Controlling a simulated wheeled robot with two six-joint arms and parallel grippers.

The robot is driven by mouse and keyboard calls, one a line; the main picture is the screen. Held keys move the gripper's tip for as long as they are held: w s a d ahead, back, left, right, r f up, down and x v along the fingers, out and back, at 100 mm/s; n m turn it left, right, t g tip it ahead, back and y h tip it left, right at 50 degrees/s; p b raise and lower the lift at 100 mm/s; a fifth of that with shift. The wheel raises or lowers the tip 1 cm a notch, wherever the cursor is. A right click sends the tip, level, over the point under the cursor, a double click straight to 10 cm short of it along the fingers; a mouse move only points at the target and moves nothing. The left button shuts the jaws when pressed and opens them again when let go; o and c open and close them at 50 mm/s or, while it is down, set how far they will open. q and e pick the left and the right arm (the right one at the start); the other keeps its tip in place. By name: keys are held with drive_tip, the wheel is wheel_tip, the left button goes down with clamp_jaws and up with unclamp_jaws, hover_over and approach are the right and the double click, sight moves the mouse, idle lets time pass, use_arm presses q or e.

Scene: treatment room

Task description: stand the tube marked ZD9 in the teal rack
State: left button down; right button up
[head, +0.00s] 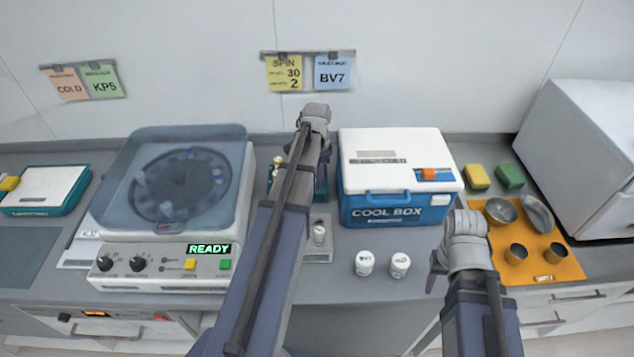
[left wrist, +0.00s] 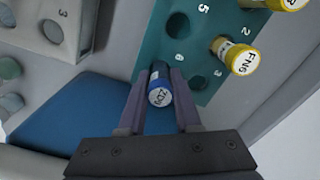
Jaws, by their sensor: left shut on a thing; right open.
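The tube marked ZD9 (left wrist: 160,95) has a blue cap and sits between the fingers of my left gripper (left wrist: 158,100), which is shut on it. The teal rack (left wrist: 168,48) lies right behind it in the left wrist view, with numbered holes and yellow-capped tubes, one marked FN6 (left wrist: 238,58). I cannot tell whether the ZD9 tube's lower end is inside a hole. In the head view the teal rack (head: 272,182) is mostly hidden by my left arm, and the held tube is not clearly visible. My right gripper (head: 436,268) is open and empty, low at the right.
A centrifuge (head: 165,262) showing READY stands left. A cool box (head: 390,208) stands right of the rack. A grey rack (head: 318,256) with a tube and two white jars (head: 365,263) are in front. An orange mat (head: 568,268) with metal bowls and cups lies far right.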

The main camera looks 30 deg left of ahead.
use_arm(q)
drive_tip(key=shift+f, duration=0.15)
drive_tip(key=c, duration=0.6)
unclamp_jaws()
wheel_tip(320, 180, up, 12)
drive_tip(key=p, duration=1.2)
drive_tip(key=shift+r, duration=0.2)
drive_tip(key=shift+s+f, duration=0.1)
